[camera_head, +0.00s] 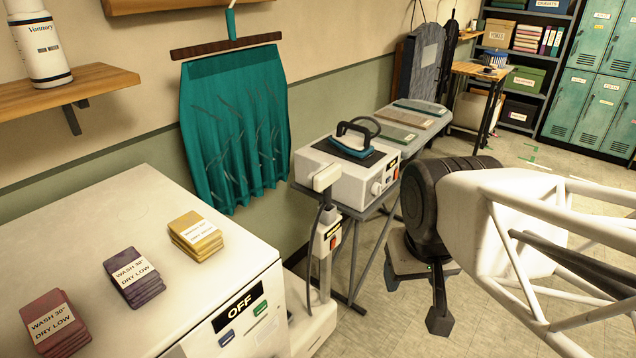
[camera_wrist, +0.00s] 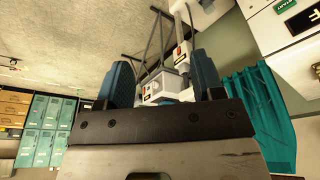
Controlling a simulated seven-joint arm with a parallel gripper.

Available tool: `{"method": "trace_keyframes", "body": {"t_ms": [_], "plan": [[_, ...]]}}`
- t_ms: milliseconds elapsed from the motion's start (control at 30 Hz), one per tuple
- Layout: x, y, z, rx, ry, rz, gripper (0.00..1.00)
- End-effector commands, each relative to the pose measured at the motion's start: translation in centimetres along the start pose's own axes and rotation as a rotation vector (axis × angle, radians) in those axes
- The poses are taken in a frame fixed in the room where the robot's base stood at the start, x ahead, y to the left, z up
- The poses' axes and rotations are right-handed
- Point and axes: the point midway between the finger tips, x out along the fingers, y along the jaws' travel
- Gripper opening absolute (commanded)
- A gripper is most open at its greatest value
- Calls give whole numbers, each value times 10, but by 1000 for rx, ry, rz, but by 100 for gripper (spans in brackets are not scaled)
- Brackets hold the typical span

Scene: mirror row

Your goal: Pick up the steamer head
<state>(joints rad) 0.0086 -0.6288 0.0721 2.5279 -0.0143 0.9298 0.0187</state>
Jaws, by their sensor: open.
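The steamer head (camera_head: 327,177) is a small white block at the top of the upright steamer (camera_head: 326,240), just in front of the pressing station, in the head view. My gripper (camera_head: 420,288) is to the right of it and lower in the picture, clearly apart from it. In the wrist view my gripper (camera_wrist: 162,80) shows two blue fingers spread wide with nothing held between them. The steamer (camera_wrist: 183,48) shows beyond the fingers there, upside down. I cannot clearly pick out its head in that view.
The white pressing station (camera_head: 345,170) carries an iron (camera_head: 352,143) close behind the steamer head. A white machine (camera_head: 95,240) with folded card stacks stands at front left. A teal skirt (camera_head: 235,125) hangs on the wall. Open floor (camera_head: 375,325) lies right of the steamer.

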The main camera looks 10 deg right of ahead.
Motion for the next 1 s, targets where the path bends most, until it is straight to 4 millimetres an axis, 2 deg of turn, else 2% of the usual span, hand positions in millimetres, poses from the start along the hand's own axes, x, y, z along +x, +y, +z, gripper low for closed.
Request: {"method": "trace_keyframes", "body": {"t_ms": [167,267,667,1000], "plan": [[7,4,-24,-2,41,17,62],[14,7,-49,-5,87,31,62],[63,23,-185,-52,349,84,62],[117,26,-291,-122,579,72,62]]}}
